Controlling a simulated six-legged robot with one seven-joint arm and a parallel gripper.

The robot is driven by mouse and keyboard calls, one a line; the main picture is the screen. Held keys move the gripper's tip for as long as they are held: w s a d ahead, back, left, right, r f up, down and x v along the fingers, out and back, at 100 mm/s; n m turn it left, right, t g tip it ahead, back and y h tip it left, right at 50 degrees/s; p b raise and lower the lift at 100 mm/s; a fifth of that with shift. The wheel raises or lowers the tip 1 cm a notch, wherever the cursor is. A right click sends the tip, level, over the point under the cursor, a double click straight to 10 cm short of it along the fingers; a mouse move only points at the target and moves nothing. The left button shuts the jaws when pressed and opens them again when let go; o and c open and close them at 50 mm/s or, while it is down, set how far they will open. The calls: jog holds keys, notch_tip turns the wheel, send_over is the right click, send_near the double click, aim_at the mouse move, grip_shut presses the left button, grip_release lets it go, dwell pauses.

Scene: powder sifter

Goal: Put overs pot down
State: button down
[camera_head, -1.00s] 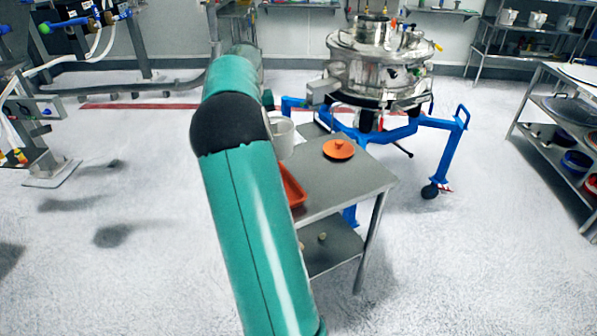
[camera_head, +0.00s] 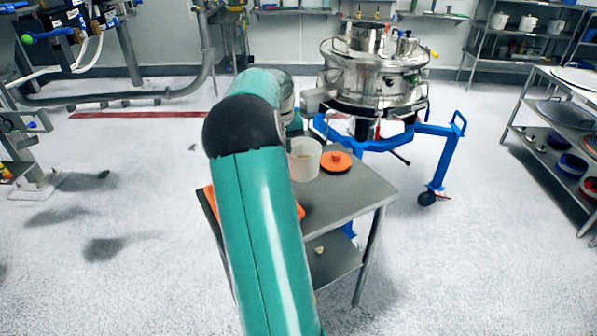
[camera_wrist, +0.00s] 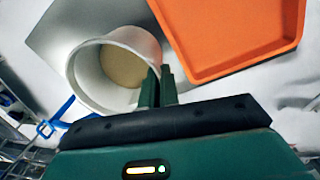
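The overs pot (camera_head: 305,168) is a white, open pot close beside the orange lid (camera_head: 336,161) over the grey table (camera_head: 345,196). In the wrist view the pot (camera_wrist: 88,75) is tilted in the picture, with tan material (camera_wrist: 125,67) inside. My gripper (camera_wrist: 160,72) has its two dark fingers close together at the pot's rim, one inside and one outside, pinching the wall. In the head view my own arm hides the fingers. I cannot tell whether the pot's base touches the table top.
An orange tray (camera_wrist: 225,40) lies on the table beside the pot, mostly hidden by my arm in the head view. The steel sifter (camera_head: 375,75) on its blue wheeled frame (camera_head: 440,160) stands behind the table. A shelf rack (camera_head: 550,110) stands at the right.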

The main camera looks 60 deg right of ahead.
aim_at(299, 171)
jog(key=s+f, duration=0.1)
jog(key=s+d+f, duration=0.1)
jog(key=f, duration=0.1)
jog(key=shift+s+d+f, duration=0.15)
jog(key=shift+d+f, duration=0.05)
jog(key=shift+f, duration=0.05)
jog(key=f, duration=0.2)
jog(key=s+f, duration=0.1)
jog(key=shift+s+d+f, duration=0.1)
jog(key=shift+d+f, duration=0.2)
jog(key=shift+d, duration=0.05)
jog(key=shift+f, duration=0.4)
jog(key=shift+f, duration=0.15)
jog(key=c, duration=1.6)
grip_release()
jog(key=r, duration=1.2)
jog(key=shift+w+a+r, duration=0.1)
jog(key=shift+w+a, duration=0.2)
jog(key=shift+w, duration=0.1)
